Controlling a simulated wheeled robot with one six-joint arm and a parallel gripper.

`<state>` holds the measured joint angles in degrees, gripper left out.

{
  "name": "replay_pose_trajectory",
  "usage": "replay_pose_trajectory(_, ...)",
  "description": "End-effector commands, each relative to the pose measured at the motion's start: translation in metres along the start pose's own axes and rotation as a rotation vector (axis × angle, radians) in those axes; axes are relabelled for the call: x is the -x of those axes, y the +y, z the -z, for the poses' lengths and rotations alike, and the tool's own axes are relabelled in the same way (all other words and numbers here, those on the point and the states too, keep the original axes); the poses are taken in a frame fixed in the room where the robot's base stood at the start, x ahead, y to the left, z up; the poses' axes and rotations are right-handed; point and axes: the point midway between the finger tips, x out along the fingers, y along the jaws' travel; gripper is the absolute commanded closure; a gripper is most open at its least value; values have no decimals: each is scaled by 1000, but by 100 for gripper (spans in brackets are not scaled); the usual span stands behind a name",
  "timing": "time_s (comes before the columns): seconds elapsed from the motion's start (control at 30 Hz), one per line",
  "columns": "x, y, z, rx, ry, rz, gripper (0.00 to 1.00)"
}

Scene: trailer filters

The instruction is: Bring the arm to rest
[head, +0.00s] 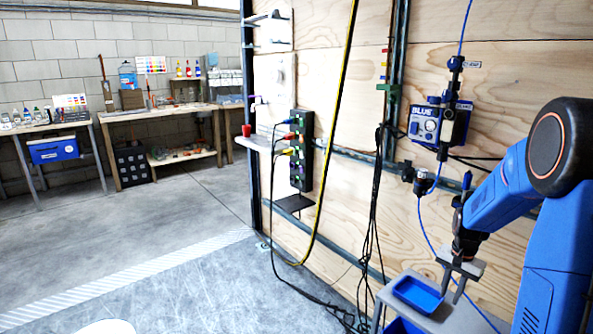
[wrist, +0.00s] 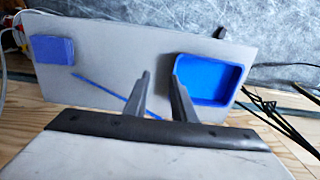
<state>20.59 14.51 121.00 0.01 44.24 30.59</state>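My arm is blue with dark joints and reaches in from the right of the head view. My gripper (head: 452,292) points down over a small grey shelf (head: 437,325). In the wrist view my gripper (wrist: 160,80) shows two dark fingers apart, with only the grey shelf surface (wrist: 110,50) seen between them. The gripper is empty. A blue tray (head: 417,294) sits on the shelf beside the fingers; it also shows in the wrist view (wrist: 212,80) to the right of them, and looks empty.
A blue square thing (wrist: 52,49) and a thin blue strip (wrist: 112,94) show on or over the shelf. A blue-labelled filter unit (head: 432,122) and hoses are on the plywood wall. Black cables (head: 372,200) hang left of the shelf. Open floor (head: 180,215) lies to the left.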

Motion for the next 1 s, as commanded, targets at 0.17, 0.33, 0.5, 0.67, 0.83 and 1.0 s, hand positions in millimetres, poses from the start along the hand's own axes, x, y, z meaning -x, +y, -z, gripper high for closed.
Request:
replay_pose_trajectory(0.17,7,-1,-6,16,6,3,76)
replay_pose_trajectory(0.33,19,-2,-16,42,16,10,76)
replay_pose_trajectory(0.5,36,-3,-32,81,32,19,76)
replay_pose_trajectory(0.67,58,-3,-53,134,54,31,76)
replay_pose_trajectory(0.83,91,0,-88,219,90,51,76)
replay_pose_trajectory(1.0,120,7,-126,311,127,71,76)
